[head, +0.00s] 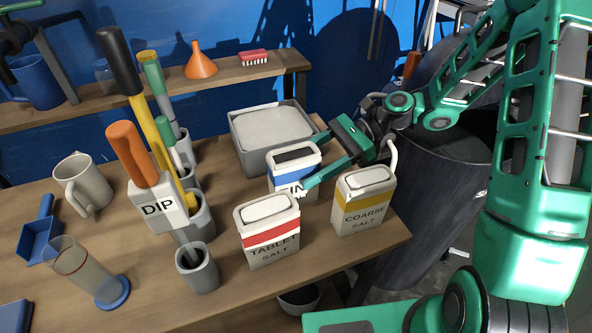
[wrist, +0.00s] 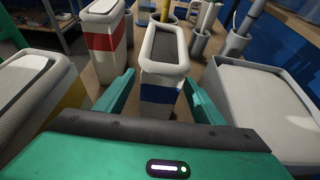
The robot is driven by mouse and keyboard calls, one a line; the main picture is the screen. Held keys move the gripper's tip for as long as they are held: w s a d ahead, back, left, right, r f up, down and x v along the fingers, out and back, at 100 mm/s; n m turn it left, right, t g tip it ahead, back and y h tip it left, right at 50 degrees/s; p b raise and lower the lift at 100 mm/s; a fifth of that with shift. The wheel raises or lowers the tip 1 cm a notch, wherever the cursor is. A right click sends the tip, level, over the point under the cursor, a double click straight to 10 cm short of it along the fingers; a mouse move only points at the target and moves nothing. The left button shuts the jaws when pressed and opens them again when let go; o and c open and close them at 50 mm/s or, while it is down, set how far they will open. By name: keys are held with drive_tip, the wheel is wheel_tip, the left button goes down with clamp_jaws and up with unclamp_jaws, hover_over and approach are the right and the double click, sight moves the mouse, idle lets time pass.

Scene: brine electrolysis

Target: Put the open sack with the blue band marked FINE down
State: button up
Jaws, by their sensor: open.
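The open sack with the blue band marked FINE (head: 293,164) stands upright on the wooden table (head: 345,257), behind the red-banded sack. Its label is partly hidden by my gripper's finger. In the wrist view the sack (wrist: 166,62) shows its open, dark top between my two fingers. My gripper (head: 318,158) is open around the sack, coming from the right, with a finger (wrist: 114,98) on one side and a finger (wrist: 201,105) on the other. I cannot tell whether the fingers touch it.
The TABLET salt sack (head: 268,232) and COARSE salt sack (head: 363,202) stand close by in front. A grey bin with a pale top (head: 272,128) is just behind. Grey holders with tools (head: 198,270), a mug (head: 82,184) and a cylinder (head: 90,272) are at left.

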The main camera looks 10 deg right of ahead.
drive_tip(key=v, duration=0.7)
drive_tip(key=shift+d, duration=0.25)
drive_tip(key=shift+w, duration=0.1)
